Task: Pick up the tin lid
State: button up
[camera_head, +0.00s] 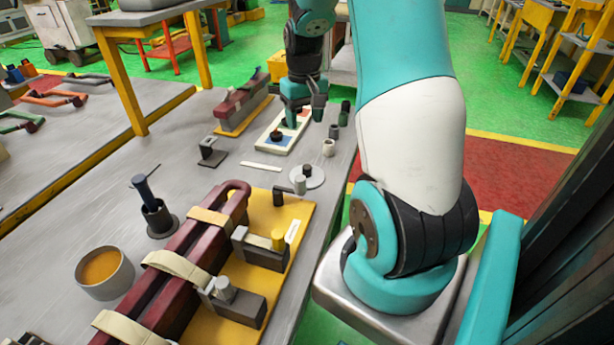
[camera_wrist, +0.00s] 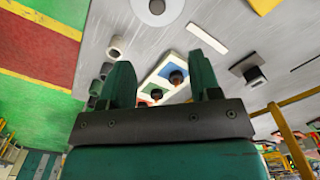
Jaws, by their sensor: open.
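A pale round disc with a dark knob, which looks like the tin lid (camera_head: 315,182), lies flat on the grey bench near its right edge. It also shows cut off at the top of the wrist view (camera_wrist: 150,14). An open tin (camera_head: 107,283) with amber contents stands at the lower left of the bench. My gripper (camera_head: 303,113) is beyond the lid, above or beside a white board (camera_head: 272,143) with coloured squares. In the wrist view its two green fingers (camera_wrist: 162,72) are apart, with nothing seen held between them.
A small pale cylinder (camera_head: 299,186) is at the lid's left edge, with a dark block (camera_head: 281,196) nearby. A pale cup (camera_head: 328,148) stands behind it. A maroon coil (camera_head: 185,255) on a yellow board fills the front. A white strip (camera_head: 261,167) lies left of the lid.

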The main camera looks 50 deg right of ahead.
jog(key=p, duration=0.1)
send_over(307, 166)
jog(key=f, duration=0.9)
jog(key=shift+w+a+f, duration=0.1)
jog(key=shift+w+f, duration=0.05)
jog(key=shift+w, duration=0.15)
jog(key=shift+s+f+p, duration=0.2)
jog(key=shift+f+p, duration=0.2)
jog(key=shift+f, duration=1)
jog(key=shift+s+f+p, duration=0.15)
jog(key=shift+f+p, duration=0.25)
jog(key=shift+f, duration=0.95)
jog(key=shift+c, duration=0.4)
jog(key=c, duration=0.9)
